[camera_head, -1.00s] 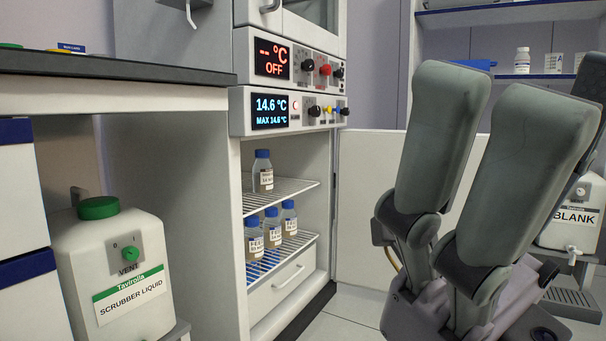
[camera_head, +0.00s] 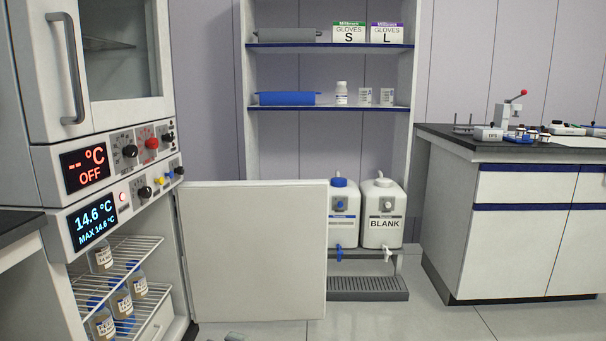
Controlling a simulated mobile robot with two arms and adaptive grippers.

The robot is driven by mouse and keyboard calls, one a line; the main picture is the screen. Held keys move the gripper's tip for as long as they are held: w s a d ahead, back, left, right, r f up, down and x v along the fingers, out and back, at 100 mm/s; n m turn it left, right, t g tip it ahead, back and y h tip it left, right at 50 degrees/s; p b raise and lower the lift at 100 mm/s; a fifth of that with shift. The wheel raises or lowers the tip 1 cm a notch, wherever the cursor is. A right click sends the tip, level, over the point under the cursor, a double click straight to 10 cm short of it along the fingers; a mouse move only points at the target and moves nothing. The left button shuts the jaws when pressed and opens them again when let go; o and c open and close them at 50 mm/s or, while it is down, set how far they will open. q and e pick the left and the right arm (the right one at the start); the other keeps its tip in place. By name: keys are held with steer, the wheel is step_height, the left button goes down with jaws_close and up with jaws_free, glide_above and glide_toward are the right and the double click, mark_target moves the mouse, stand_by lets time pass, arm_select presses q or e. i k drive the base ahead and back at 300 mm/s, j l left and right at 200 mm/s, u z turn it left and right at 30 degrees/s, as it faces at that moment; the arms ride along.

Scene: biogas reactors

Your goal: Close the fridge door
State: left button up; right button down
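The fridge (camera_head: 150,228) stands at the left with its lower compartment open. Its white door (camera_head: 255,250) is swung wide open to the right, its inner face towards me. Inside, small bottles with blue caps (camera_head: 121,303) stand on wire shelves (camera_head: 133,248). The panel (camera_head: 93,222) above the compartment reads 14.6 °C. Neither gripper can be made out. A small grey piece shows at the bottom edge below the door, too little of it to identify.
An upper cabinet unit (camera_head: 110,60) with a display reading OFF sits above the fridge. Behind the door are a shelf rack (camera_head: 330,107) and two white canisters, one labelled BLANK (camera_head: 382,212). A lab bench (camera_head: 520,220) stands at the right. Floor (camera_head: 400,322) is clear in front of the rack.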

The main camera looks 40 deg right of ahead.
mark_target(254, 251)
steer(key=i+l+u, duration=0.4)
steer(key=l, duration=2.1)
steer(key=l+u, duration=0.4)
steer(key=l, duration=2.05)
